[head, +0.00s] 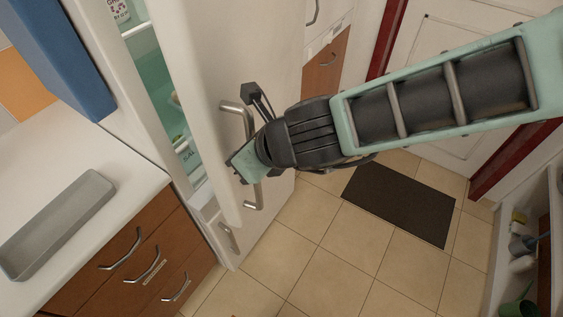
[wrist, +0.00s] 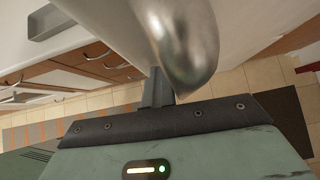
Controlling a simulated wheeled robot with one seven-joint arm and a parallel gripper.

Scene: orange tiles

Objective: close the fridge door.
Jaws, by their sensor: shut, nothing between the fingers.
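The white fridge door (head: 212,70) stands partly open in the head view, with lit shelves of the fridge interior (head: 165,85) showing through the gap on its left. A curved metal handle (head: 250,192) is on the door's outer face. My gripper (head: 240,170) is at the handle, over its middle part. In the wrist view the handle (wrist: 185,45) is large and close, just beyond my gripper fingers (wrist: 157,85). The fingers are shut with nothing between them. I cannot tell whether they touch the door or the handle.
A counter (head: 95,150) with a grey tray (head: 60,225) and brown drawers (head: 135,265) stands left of the fridge. A dark mat (head: 400,205) lies on the tiled floor (head: 325,255). A white shelf unit with items is at the right edge. The floor between is clear.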

